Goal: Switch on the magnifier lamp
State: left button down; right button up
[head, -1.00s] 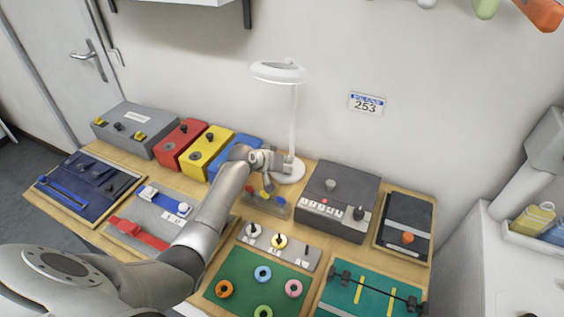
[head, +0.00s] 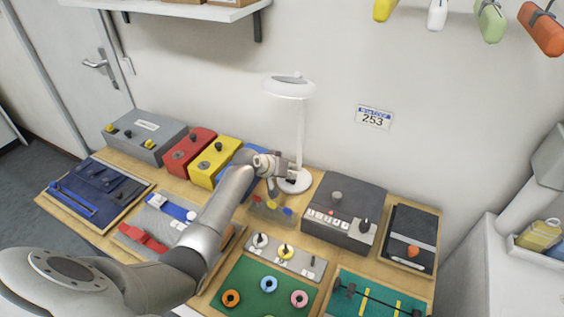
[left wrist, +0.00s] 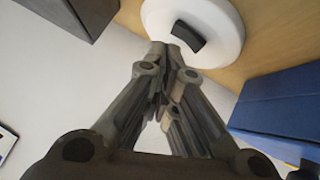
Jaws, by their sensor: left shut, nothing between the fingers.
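The white magnifier lamp (head: 289,88) stands at the back of the table, with a thin upright pole and a round base (head: 297,184). In the left wrist view the white base (left wrist: 222,42) carries a black rocker switch (left wrist: 187,37). I cannot tell which way the switch is tipped. My left gripper (head: 287,170) is at the near left side of the lamp base. Its fingers (left wrist: 167,52) are shut and empty, with the tips close to the switch in the wrist picture. I cannot tell whether they touch it. My right gripper is not in view.
Blue, yellow (head: 214,161) and red (head: 188,151) boxes stand left of the lamp. A dark grey box (head: 345,207) with knobs stands close on the right. A small panel with coloured knobs (head: 270,210) lies in front. A shelf (head: 200,10) hangs above left.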

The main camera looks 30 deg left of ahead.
pick_arm(q)
jog(key=r, duration=0.1)
jog(key=r+p, duration=0.1)
jog(key=shift+d+r, duration=0.2)
jog(key=shift+r, duration=0.15)
jog(key=shift+s+b, duration=0.45)
jog(key=shift+s, duration=0.1)
jog(key=d+b+v, duration=0.1)
jog(key=d+v, duration=0.1)
jog(key=v, duration=0.6)
jog(key=shift+r, duration=0.6)
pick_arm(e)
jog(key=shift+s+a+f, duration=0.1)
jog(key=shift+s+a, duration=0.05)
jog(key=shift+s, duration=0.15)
pick_arm(q)
jog(key=shift+s, duration=0.1)
